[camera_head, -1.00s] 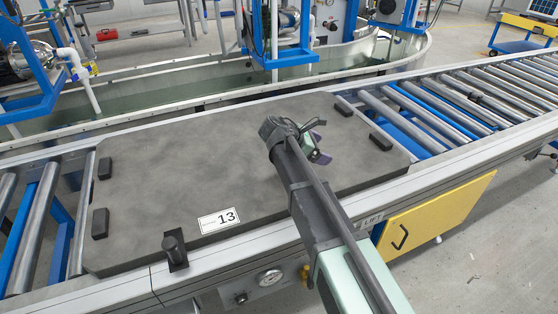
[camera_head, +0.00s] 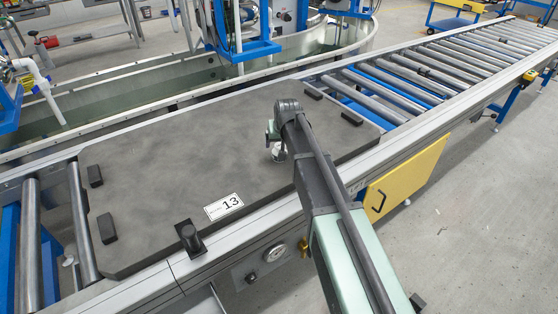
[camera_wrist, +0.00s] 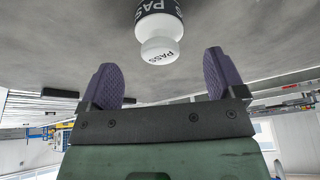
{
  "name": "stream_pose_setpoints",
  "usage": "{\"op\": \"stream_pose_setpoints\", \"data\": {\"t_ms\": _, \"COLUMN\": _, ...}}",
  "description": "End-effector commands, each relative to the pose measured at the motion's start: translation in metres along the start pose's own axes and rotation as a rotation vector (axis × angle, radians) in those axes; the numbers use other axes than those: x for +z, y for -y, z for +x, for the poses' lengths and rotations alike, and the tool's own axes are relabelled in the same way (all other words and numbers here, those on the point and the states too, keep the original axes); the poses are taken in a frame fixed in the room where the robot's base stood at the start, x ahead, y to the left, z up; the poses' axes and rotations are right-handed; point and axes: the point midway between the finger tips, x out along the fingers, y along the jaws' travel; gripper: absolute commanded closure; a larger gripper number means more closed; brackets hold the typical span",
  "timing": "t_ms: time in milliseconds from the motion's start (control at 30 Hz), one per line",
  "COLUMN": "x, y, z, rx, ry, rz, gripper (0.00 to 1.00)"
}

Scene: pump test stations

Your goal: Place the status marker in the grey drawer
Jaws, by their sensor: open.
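The status marker (camera_wrist: 160,22) is a white piece with a dark band lettered PASS and a narrower white end, also lettered PASS. In the wrist view it lies ahead of my gripper (camera_wrist: 160,80), centred between two spread purple fingers, with visible gaps on both sides. In the head view a small white piece, likely the marker (camera_head: 279,156), stands on the dark plate by my gripper (camera_head: 273,135). My arm partly hides this spot. My gripper is open and empty. I cannot make out the grey drawer in either view.
The dark plate (camera_head: 160,170) carries a label "13" and black blocks at its corners. Conveyor rollers (camera_head: 450,70) run to the upper right. A yellow door (camera_head: 415,172) with a black handle is below the conveyor. A black knob (camera_head: 190,236) stands at the plate's front edge.

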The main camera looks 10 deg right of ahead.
Motion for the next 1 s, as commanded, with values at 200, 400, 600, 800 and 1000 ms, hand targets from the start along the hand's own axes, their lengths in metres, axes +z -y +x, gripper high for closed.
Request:
{"op": "stream_pose_setpoints", "data": {"t_ms": 200, "x": 0.001, "y": 0.0, "z": 0.015, "rx": 0.001, "ry": 0.0, "rz": -0.001, "gripper": 0.11}}
{"op": "stream_pose_setpoints", "data": {"t_ms": 400, "x": 0.003, "y": 0.0, "z": 0.057, "rx": 0.001, "ry": 0.001, "rz": -0.002, "gripper": 0.11}}
{"op": "stream_pose_setpoints", "data": {"t_ms": 600, "x": 0.0, "y": 0.001, "z": 0.061, "rx": 0.001, "ry": 0.001, "rz": -0.002, "gripper": 0.11}}
{"op": "stream_pose_setpoints", "data": {"t_ms": 800, "x": 0.0, "y": 0.0, "z": 0.06, "rx": 0.001, "ry": 0.001, "rz": -0.002, "gripper": 0.28}}
{"op": "stream_pose_setpoints", "data": {"t_ms": 1000, "x": 0.0, "y": 0.0, "z": 0.06, "rx": 0.001, "ry": 0.001, "rz": -0.002, "gripper": 0.59}}
